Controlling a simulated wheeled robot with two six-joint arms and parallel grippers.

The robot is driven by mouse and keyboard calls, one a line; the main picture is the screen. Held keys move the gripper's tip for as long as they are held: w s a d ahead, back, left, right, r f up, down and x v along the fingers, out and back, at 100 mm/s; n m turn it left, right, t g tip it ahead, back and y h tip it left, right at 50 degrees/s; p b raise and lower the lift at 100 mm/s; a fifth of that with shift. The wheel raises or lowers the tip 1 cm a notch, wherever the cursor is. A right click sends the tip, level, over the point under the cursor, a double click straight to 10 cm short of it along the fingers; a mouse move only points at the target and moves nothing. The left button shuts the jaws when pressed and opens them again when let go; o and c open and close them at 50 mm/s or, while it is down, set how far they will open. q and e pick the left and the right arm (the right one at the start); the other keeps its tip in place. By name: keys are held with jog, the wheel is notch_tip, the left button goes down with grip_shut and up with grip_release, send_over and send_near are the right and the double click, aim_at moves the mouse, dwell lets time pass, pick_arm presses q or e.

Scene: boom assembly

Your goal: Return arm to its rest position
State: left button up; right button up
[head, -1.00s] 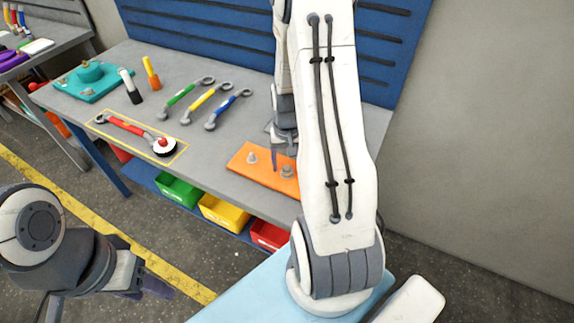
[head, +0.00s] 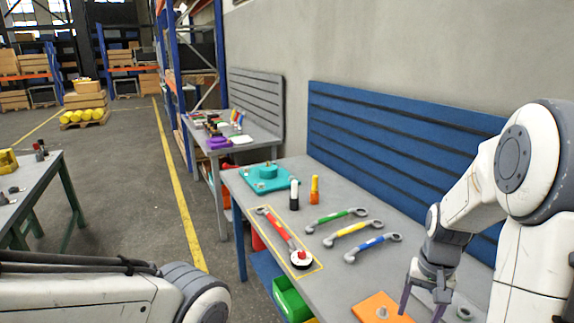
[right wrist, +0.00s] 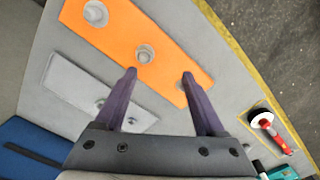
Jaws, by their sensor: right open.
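My right gripper (head: 424,298) hangs at the right of the head view, over the near right part of the workbench (head: 325,280). In the right wrist view its two purple fingers (right wrist: 160,75) are apart with nothing between them. They point toward an orange plate (right wrist: 165,27) with grey pegs, which also shows in the head view (head: 372,304). Whether the fingertips touch the plate cannot be told. My left arm enters at the lower left of the head view, and its gripper is out of frame. A red-handled boom part (head: 277,229) with a white round end lies inside a yellow outline.
Green (head: 335,218), yellow (head: 352,232) and blue (head: 372,245) links lie mid-bench. A teal fixture (head: 267,180) and two upright markers stand at the far end. A grey plate (right wrist: 70,80) lies beside the orange one. A blue slatted panel (head: 390,150) backs the bench.

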jog(key=s+a+r+n, duration=0.2)
jog(key=a+n, duration=0.2)
jog(key=a, duration=0.6)
jog(key=s+a+r+n, duration=0.2)
jog(key=s+a+n, duration=0.1)
jog(key=a, duration=0.6)
jog(key=s+a+r+n+y, duration=0.1)
jog(key=s+a+r+n, duration=0.1)
jog(key=s+a+n, duration=0.4)
jog(key=s+a, duration=0.2)
jog(key=s, duration=0.3)
jog(key=shift+s+a+n, duration=0.3)
jog(key=shift+s, duration=0.05)
